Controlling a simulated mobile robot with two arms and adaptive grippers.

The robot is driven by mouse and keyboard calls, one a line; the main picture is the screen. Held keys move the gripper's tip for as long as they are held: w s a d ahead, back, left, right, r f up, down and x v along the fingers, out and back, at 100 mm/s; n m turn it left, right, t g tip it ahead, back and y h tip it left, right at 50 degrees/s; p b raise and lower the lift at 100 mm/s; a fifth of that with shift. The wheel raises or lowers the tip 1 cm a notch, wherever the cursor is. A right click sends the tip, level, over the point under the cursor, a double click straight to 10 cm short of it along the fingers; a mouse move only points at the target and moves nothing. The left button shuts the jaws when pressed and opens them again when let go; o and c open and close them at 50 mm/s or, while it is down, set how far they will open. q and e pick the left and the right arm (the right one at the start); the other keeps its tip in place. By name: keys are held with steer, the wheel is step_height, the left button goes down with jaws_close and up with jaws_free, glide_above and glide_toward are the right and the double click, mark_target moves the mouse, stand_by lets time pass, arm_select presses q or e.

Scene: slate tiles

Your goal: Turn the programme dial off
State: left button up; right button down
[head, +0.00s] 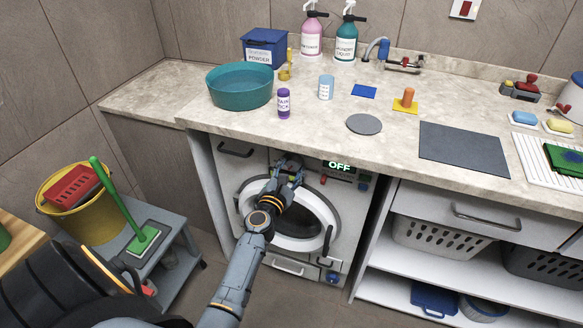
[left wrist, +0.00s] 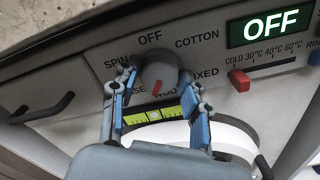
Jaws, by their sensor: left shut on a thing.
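The washing machine (head: 264,160) stands under the worktop. Its grey round programme dial (left wrist: 160,70) shows in the left wrist view, with a red mark at its lower edge pointing down toward the partly hidden lower labels. The word OFF is printed above the dial, SPIN to its left and COTTON to its upper right. The display (left wrist: 270,25) reads OFF; it also shows in the head view (head: 339,166). My left gripper (head: 289,168) is shut on the dial, one finger on each side, also seen in the left wrist view (left wrist: 160,90). My right gripper is out of view.
A red slider (left wrist: 240,80) sits right of the dial. The worktop edge overhangs the panel closely. A teal basin (head: 240,88) and bottles stand on the worktop. A grey stool (head: 165,255) with a yellow bucket (head: 95,217) stands at the left.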

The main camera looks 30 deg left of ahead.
arm_select(q)
steer(key=n+p, duration=0.1)
steer(key=n, duration=0.4)
steer(key=shift+n, duration=0.3)
steer(key=n+p, duration=0.1)
steer(key=n, duration=0.3)
steer(key=shift+r+n, duration=0.1)
steer(key=shift+n, duration=0.2)
steer(key=n+p, duration=0.2)
steer(key=n, duration=0.3)
steer(key=n+p, duration=0.2)
steer(key=n, duration=0.3)
steer(key=shift+a+n+p, duration=0.1)
steer(key=shift+n+p, duration=0.3)
steer(key=n+p, duration=0.2)
steer(key=n, duration=0.4)
steer(key=shift+p, duration=0.35)
steer(key=n+p, duration=0.2)
steer(key=n, duration=0.3)
steer(key=shift+n, duration=0.4)
steer(key=n+p, duration=0.3)
steer(key=shift+n, duration=0.3)
steer(key=shift+n+p, duration=1.5)
steer(key=shift+n, duration=0.1)
